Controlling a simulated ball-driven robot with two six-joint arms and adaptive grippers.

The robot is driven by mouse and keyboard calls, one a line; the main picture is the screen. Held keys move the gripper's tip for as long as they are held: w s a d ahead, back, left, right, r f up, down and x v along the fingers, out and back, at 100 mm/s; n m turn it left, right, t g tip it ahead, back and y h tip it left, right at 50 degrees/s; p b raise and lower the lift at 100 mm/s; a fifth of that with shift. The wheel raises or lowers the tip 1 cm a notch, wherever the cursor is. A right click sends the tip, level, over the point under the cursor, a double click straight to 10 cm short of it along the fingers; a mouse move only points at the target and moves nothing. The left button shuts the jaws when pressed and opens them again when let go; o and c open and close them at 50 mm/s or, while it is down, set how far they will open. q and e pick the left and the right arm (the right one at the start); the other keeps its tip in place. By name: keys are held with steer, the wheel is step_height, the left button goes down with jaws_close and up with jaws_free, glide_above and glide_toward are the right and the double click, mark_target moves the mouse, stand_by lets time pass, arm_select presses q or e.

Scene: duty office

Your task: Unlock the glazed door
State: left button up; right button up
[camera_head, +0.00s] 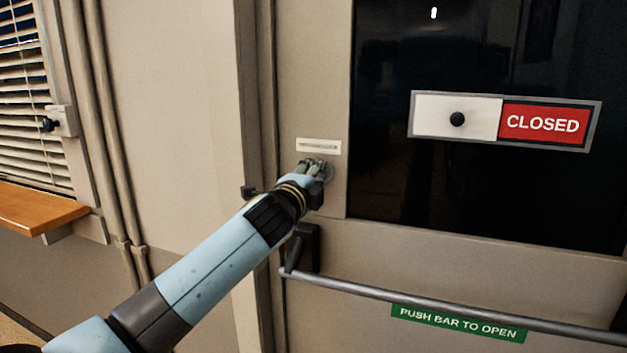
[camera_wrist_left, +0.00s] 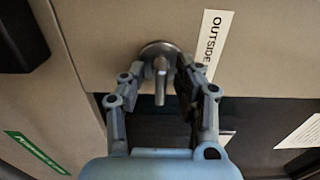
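The glazed door (camera_head: 560,245) fills the right of the head view, with a dark glass pane and a beige frame. A round metal lock with a turn piece (camera_wrist_left: 160,79) sits on the door frame. In the head view its round plate (camera_head: 328,172) is partly hidden by my left gripper (camera_head: 318,165). In the left wrist view my left gripper (camera_wrist_left: 160,80) is open, its fingers on either side of the turn piece with gaps showing. The turn piece points down in that view. My right gripper is not in view.
A push bar (camera_head: 440,303) crosses the door below the lock, over a green "PUSH BAR TO OPEN" label (camera_head: 458,323). A white label (camera_head: 318,146) is above the lock. A sliding sign (camera_head: 545,122) reads "CLOSED". A wooden sill (camera_head: 40,208) and blinds are at left.

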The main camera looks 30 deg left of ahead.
arm_select(q)
jaws_close()
steer(key=n+b, duration=0.2)
steer(key=n, duration=0.2)
steer(key=shift+f+b, duration=0.15)
steer(key=shift+b, duration=0.15)
steer(key=shift+n+b, duration=0.45)
steer(key=shift+n, duration=0.55)
